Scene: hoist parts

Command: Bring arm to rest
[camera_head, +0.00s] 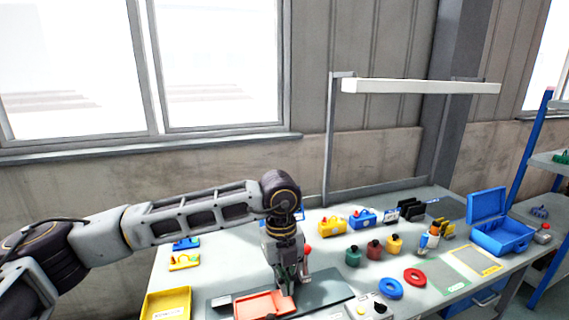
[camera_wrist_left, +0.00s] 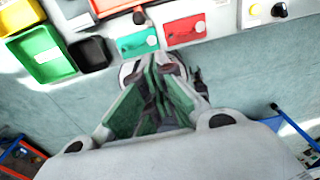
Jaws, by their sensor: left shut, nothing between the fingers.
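My left arm reaches in from the left in the head view. Its gripper (camera_head: 288,287) points down over the front of the worktable (camera_head: 215,262), beside a red-orange tray (camera_head: 262,305). In the left wrist view the gripper's green-padded fingers (camera_wrist_left: 158,72) are together with nothing held between them. Whether the fingertips touch anything below is hard to tell. My right gripper is in neither view.
A yellow bin (camera_head: 167,304) stands at the front left. Yellow (camera_head: 332,225) and blue (camera_head: 362,218) hoist parts, blue (camera_head: 391,288) and red (camera_head: 415,277) rings and an open blue case (camera_head: 500,236) occupy the right. A lamp bar (camera_head: 420,87) spans above the back.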

